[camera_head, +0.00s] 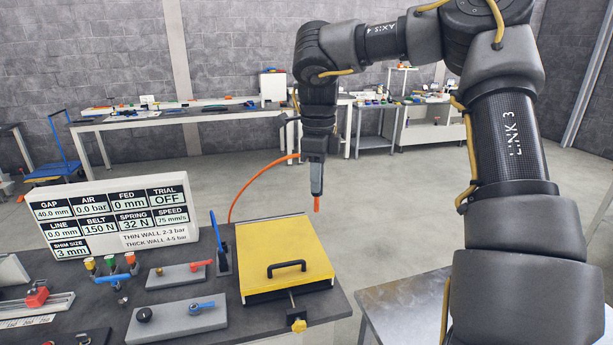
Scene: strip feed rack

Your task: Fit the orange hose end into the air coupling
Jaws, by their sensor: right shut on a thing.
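My right gripper (316,191) points down in the air above the back right part of the yellow-topped box. It is shut on the orange hose end (316,205), which sticks out below the fingers. The orange hose (262,173) curves from the gripper to the left and down behind the box. On the bench, a grey block with a red lever (180,276) has a small brass-coloured fitting at its left end. I cannot tell for sure whether this fitting is the air coupling. The hose end is well apart from it. My left gripper is not in view.
The yellow-topped box (286,247) has a black handle. A blue upright lever (216,231) stands beside it. A grey block with a blue lever (177,319), a manifold with coloured caps (113,276) and a display board (117,217) occupy the dark bench. Open floor lies behind.

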